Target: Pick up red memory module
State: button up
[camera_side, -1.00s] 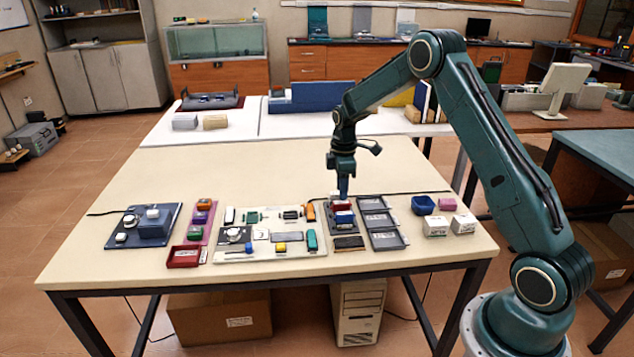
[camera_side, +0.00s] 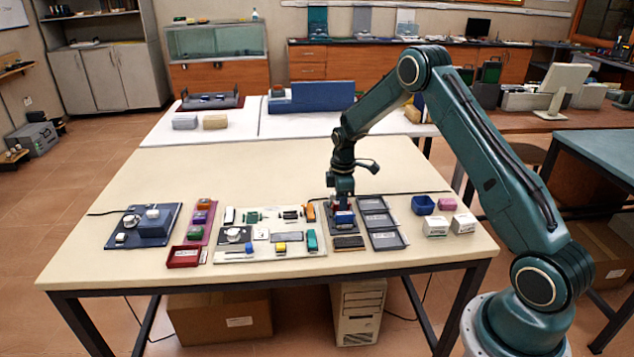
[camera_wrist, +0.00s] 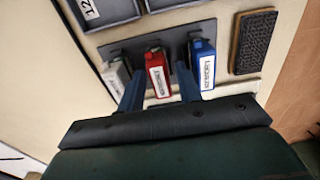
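The red memory module (camera_wrist: 157,70) stands in a dark rack (camera_wrist: 128,48) in the wrist view, with a white label on its front. My gripper (camera_wrist: 160,80) is open, with one finger to each side of the red module and gaps showing. A blue module (camera_wrist: 203,66) stands just right of the right finger, and a white module (camera_wrist: 116,82) stands left of the left finger. In the side view, my gripper (camera_side: 341,201) is low over the rack, behind the blue module (camera_side: 344,217). It hides most of the red module there.
Grey labelled trays (camera_side: 388,240) lie right of the rack. A dark textured pad (camera_side: 348,242) lies in front of it. A pale component board (camera_side: 285,256) is close on the left. A blue bin (camera_side: 423,205) and white boxes (camera_side: 463,223) stand further right. The back of the table is clear.

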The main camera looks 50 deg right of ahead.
grip_shut()
jog(key=shift+r, duration=0.15)
jog(key=shift+r, duration=3.15)
jog(key=c, duration=0.6)
grip_release()
jog(key=shift+c, duration=0.7)
